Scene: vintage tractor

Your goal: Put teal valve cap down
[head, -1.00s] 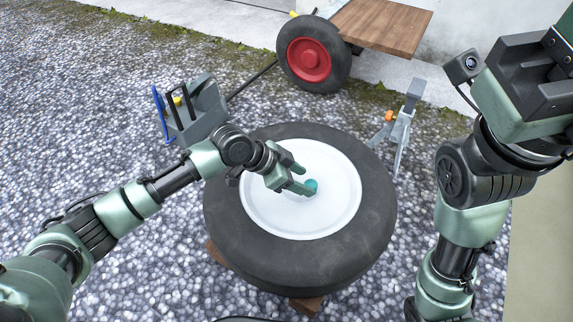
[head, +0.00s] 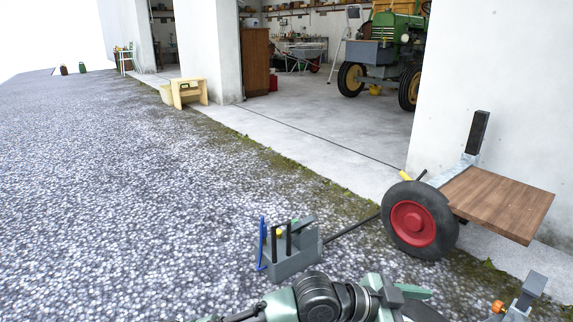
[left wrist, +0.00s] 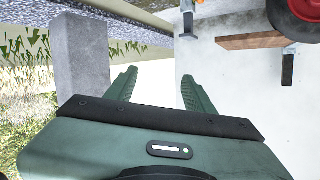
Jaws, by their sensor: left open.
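My left gripper (head: 408,293) is at the bottom edge of the head view, with part of my left arm beside it. In the left wrist view its two green fingers (left wrist: 160,88) are spread apart with nothing between them. The teal valve cap shows in neither view now. The flat tyre with the white rim that it was over lies below the head view's bottom edge. My right gripper is not in view.
A grey tool caddy (head: 290,262) with a blue tool stands on the gravel. A cart with a red-hubbed wheel (head: 413,226) and wooden board (head: 492,204) is at right. A grey stand (head: 524,296) is lower right. Open gravel lies left; a green tractor (head: 396,30) is in the garage.

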